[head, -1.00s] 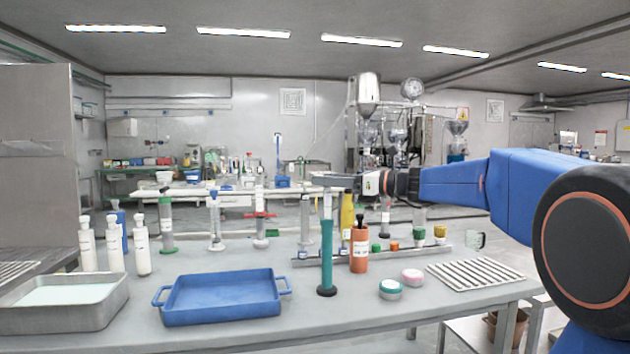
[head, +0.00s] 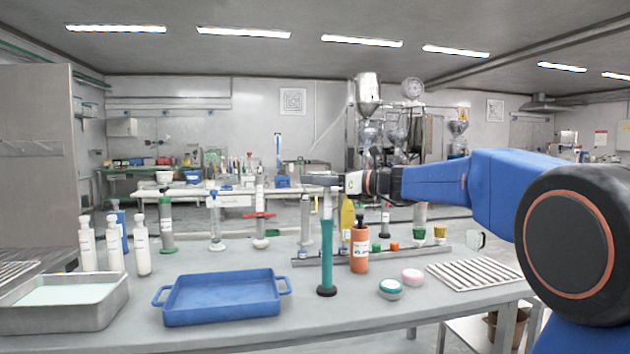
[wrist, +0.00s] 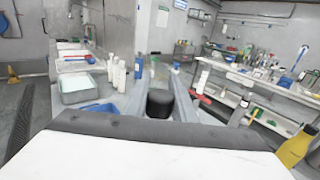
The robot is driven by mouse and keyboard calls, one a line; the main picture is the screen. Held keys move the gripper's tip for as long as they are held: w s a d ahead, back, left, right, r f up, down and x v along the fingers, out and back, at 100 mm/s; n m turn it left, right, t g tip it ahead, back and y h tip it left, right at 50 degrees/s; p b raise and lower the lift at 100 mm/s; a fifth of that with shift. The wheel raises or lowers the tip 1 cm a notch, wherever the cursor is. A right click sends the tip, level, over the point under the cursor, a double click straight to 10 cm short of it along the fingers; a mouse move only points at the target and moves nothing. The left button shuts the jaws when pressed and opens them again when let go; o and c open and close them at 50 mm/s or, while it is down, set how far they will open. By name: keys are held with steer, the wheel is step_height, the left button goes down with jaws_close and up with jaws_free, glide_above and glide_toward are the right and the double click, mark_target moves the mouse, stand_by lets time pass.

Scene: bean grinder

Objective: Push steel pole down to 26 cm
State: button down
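The teal upright tube (head: 327,255) stands on a round black base near the table's front, right of the blue tray. A pale steel-coloured pole (head: 327,207) shows above its top and runs up to just below my gripper (head: 312,181). The gripper lies level, pointing left, right above the pole. In the wrist view, the two fingers are apart, and a black round-topped piece (wrist: 160,103) shows between them. It may be the pole's cap; I cannot tell whether the fingers touch it. No height marks are readable.
An orange bottle (head: 360,250) stands just right of the tube and a yellow bottle (head: 347,215) behind it. The blue tray (head: 220,297) lies left. Two small round tins (head: 390,289) and a ribbed white rack (head: 475,273) are to the right. White bottles stand far left.

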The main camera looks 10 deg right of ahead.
step_height(320, 180, down, 8)
steer(key=shift+f, duration=0.25)
steer(key=c, duration=1.5)
jaws_free()
steer(key=shift+f, duration=0.1)
steer(key=shift+o, duration=0.2)
steer(key=v, duration=1.7)
steer(key=shift+d, duration=0.2)
steer(key=shift+s, duration=0.15)
